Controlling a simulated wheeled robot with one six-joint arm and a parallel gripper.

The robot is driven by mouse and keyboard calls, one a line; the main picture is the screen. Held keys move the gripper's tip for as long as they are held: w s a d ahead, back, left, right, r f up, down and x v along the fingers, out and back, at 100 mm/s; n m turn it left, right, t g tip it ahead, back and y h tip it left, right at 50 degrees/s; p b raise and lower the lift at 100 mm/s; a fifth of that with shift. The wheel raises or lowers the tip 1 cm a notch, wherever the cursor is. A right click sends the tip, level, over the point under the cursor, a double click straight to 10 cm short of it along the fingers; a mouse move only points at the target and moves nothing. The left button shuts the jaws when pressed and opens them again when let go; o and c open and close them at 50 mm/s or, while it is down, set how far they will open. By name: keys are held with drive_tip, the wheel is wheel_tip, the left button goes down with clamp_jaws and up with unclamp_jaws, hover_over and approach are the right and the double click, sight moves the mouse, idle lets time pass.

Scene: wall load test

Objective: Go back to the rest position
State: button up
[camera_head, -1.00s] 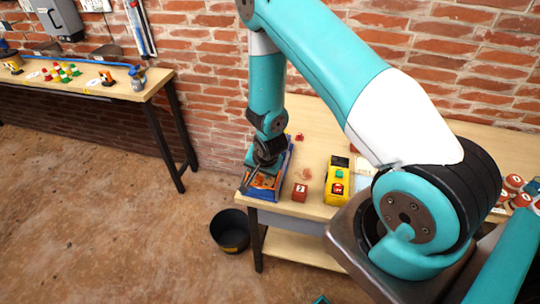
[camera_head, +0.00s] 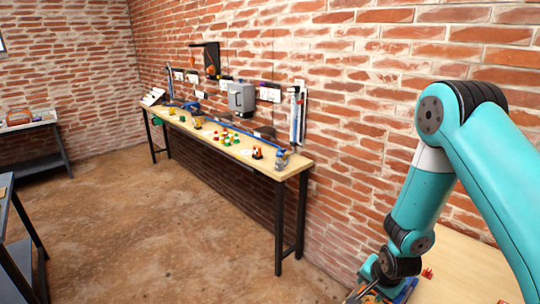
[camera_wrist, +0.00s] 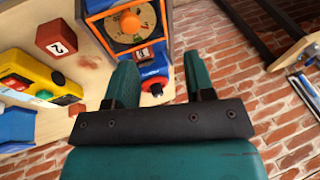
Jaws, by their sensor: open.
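My gripper (camera_wrist: 160,62) shows in the wrist view with its two green fingers spread apart and nothing between them. I cannot tell from the picture how far the fingers are from the box. In the head view my arm hangs down at the right over a wooden bench (camera_head: 462,268); my gripper is low there, near the blue box (camera_head: 403,291), and is mostly hidden or cut off.
A red block (camera_wrist: 56,38) marked 2 and a yellow box with buttons (camera_wrist: 40,80) lie on the bench beside the blue box. A brick wall (camera_head: 345,150) stands close behind. A long workbench (camera_head: 225,140) runs along the wall; the brown floor (camera_head: 160,230) before it is clear.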

drive_tip(key=s+a+r+n+g+y+b, duration=0.1)
drive_tip(key=s+a+r+n+y+b, duration=0.2)
drive_tip(key=a+r, duration=0.4)
drive_tip(key=s+a+r+n+g+y+b, duration=0.1)
drive_tip(key=s+a+r+n+b, duration=0.1)
drive_tip(key=s+a+r+n, duration=0.5)
drive_tip(key=s+a+r+n+g+b, duration=0.2)
drive_tip(key=s+r+n, duration=0.5)
drive_tip(key=s, duration=0.6)
wheel_tip(320, 180, up, 2)
drive_tip(key=shift+s+r+y+b, duration=0.15)
drive_tip(key=shift+y+b, duration=0.15)
drive_tip(key=shift+b, duration=0.6)
